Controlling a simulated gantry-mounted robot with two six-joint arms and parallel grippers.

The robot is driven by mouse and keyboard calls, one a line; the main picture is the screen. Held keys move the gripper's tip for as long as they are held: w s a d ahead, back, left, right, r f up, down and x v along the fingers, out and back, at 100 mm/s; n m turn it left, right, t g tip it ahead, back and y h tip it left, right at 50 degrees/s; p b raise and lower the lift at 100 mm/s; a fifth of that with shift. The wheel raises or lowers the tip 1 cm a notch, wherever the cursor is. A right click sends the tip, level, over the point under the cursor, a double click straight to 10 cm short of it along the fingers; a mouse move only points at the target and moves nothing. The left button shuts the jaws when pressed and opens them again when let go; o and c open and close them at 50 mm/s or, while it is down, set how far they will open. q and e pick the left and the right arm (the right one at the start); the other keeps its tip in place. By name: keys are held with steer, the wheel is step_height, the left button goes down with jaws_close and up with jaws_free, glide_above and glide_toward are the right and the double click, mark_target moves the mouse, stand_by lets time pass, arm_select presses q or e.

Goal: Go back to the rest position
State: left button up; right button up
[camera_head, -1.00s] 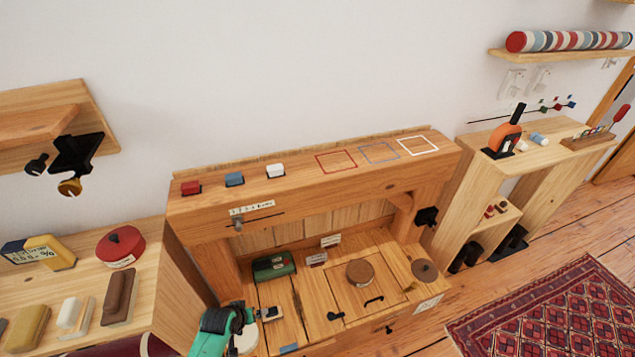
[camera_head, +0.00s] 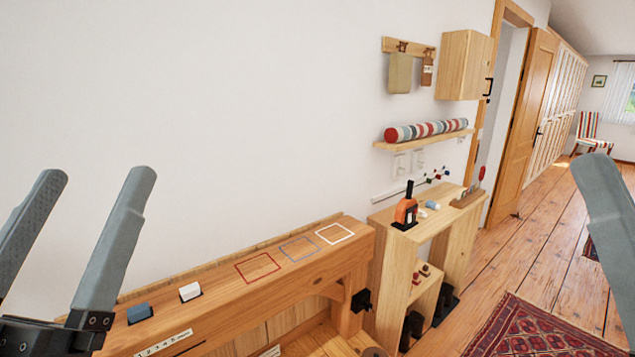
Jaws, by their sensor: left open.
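My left gripper (camera_head: 97,180) is raised at the left of the head view. Its two grey fingers are spread apart with nothing between them. One grey finger of my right gripper (camera_head: 603,215) shows at the right edge. The rest of that gripper is out of the frame, so its opening does not show. Both appear in front of the view, apart from the furniture.
A wooden bench (camera_head: 225,300) carries a blue block (camera_head: 140,313), a white block (camera_head: 190,291) and red, blue and white outlined squares. A wooden shelf unit (camera_head: 388,270) stands right of it. A patterned rug (camera_head: 535,330) lies on the open floor.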

arm_select(q)
steer(key=s+r+t, duration=0.2)
steer(key=s+r, duration=0.1)
steer(key=s, duration=0.3)
step_height(320, 180, up, 24)
steer(key=w+m+p, duration=0.1)
steer(key=p, duration=2.4)
step_height(320, 180, down, 61)
steer(key=b, duration=6.1)
steer(key=shift+h+b, duration=0.3)
steer(key=shift+a+f, duration=0.1)
steer(key=c, duration=0.4)
